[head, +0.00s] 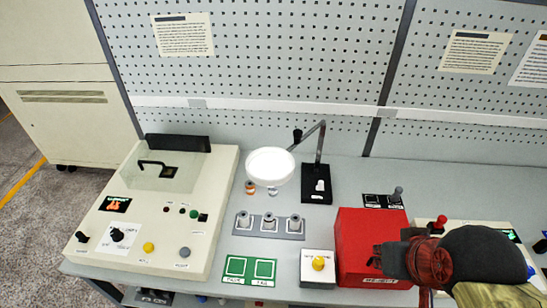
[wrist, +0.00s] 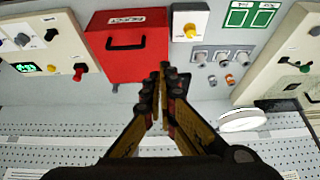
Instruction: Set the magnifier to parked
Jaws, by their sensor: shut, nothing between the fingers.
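The magnifier (head: 271,165) is a round white disc on a jointed grey arm that rises from a black base (head: 314,196) on the bench. Its disc hangs out to the left of the base, over the bench behind the spindle row. In the wrist view the magnifier (wrist: 242,121) is at the lower right, apart from my fingers. My gripper (head: 381,258) is in front of the red box at the right in the head view. In the wrist view my gripper (wrist: 164,70) has its fingertips together and holds nothing.
The red reject box (head: 365,228) stands below my gripper. A yellow-button box (head: 318,282), green pads (head: 250,270) and a row of spindles (head: 269,224) lie left of it. A cream machine (head: 160,215) fills the left side. A pegboard (head: 270,50) closes off the back.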

